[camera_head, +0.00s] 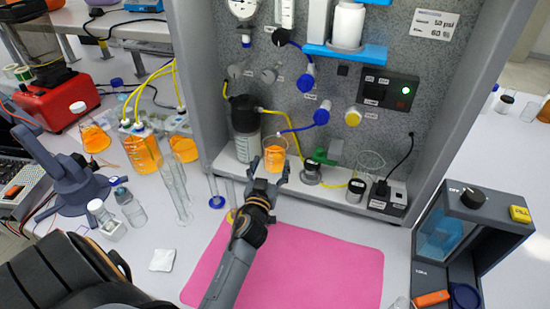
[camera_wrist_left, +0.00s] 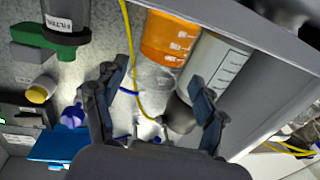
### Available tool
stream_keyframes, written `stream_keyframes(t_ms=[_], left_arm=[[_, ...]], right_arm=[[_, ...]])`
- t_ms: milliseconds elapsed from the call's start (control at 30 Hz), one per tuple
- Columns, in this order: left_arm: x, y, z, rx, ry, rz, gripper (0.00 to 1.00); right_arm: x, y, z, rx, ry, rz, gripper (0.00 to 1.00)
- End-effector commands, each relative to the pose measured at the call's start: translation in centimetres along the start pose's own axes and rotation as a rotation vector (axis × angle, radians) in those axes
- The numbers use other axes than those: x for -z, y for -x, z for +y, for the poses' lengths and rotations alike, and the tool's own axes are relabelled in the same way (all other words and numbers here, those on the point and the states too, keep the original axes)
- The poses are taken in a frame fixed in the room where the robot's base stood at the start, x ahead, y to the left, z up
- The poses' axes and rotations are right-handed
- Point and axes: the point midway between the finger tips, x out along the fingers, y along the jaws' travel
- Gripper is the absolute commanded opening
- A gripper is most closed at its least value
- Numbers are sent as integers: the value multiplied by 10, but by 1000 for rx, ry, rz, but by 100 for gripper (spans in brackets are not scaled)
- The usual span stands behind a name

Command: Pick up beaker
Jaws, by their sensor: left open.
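A clear beaker with orange liquid (camera_head: 275,154) stands upright on the ledge of the rig, at the middle of the head view. In the left wrist view the orange beaker (camera_wrist_left: 170,38) shows at the top, beyond my fingers. My left gripper (camera_head: 267,177) is open and empty just in front of the beaker. Its two fingers (camera_wrist_left: 155,85) are spread apart in the wrist view, and the beaker does not appear to be between them. A second, clear beaker (camera_head: 369,160) stands farther right on the ledge. My right gripper is not in view.
A dark-capped bottle (camera_head: 245,128) stands close left of the orange beaker. A green valve (camera_head: 325,156) and filter are to its right. Yellow tubing (camera_head: 288,120) runs behind. A bare pink mat (camera_head: 310,265) lies in front. Tall glass cylinders (camera_head: 175,190) stand at left.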

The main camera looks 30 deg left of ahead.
Motion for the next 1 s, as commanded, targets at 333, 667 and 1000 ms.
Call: stream_keyframes(t_ms=[333, 667, 1000], left_arm=[[2, -41, 0, 1, -1, -2, 71], [-1, -62, -1, 1, 0, -3, 71], [-1, -62, -1, 1, 0, -3, 26]], right_arm=[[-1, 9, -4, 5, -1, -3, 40], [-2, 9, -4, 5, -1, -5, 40], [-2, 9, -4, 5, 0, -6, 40]])
